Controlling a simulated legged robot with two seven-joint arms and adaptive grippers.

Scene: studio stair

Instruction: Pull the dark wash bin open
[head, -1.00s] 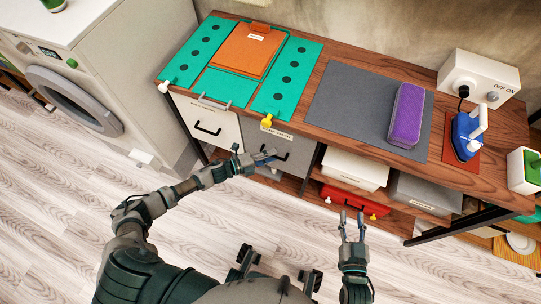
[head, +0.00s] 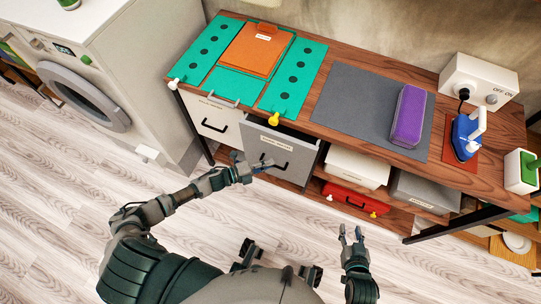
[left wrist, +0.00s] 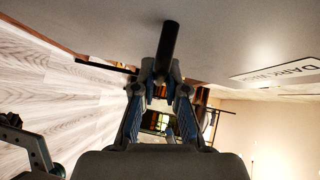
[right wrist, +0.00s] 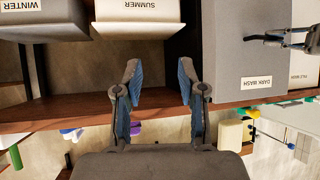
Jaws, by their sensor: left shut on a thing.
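The dark wash bin (head: 300,149) is the grey bin under the left half of the counter. Its front stands out from the cabinet, and its side shows. Its label is readable in the right wrist view, where the bin (right wrist: 238,52) fills the upper right. My left gripper (head: 268,163) is shut on the bin's black handle (head: 284,165). In the left wrist view the fingers (left wrist: 160,82) close around the dark handle bar (left wrist: 168,45). My right gripper (head: 351,232) is open and empty, apart from the shelves; it also shows in the right wrist view (right wrist: 158,75).
A white bin (head: 215,119) sits left of the dark wash bin. White and grey boxes (head: 357,167) and a red case (head: 352,198) are on shelves to the right. The counter holds a purple block (head: 409,116) and an iron (head: 466,132). The floor in front is clear.

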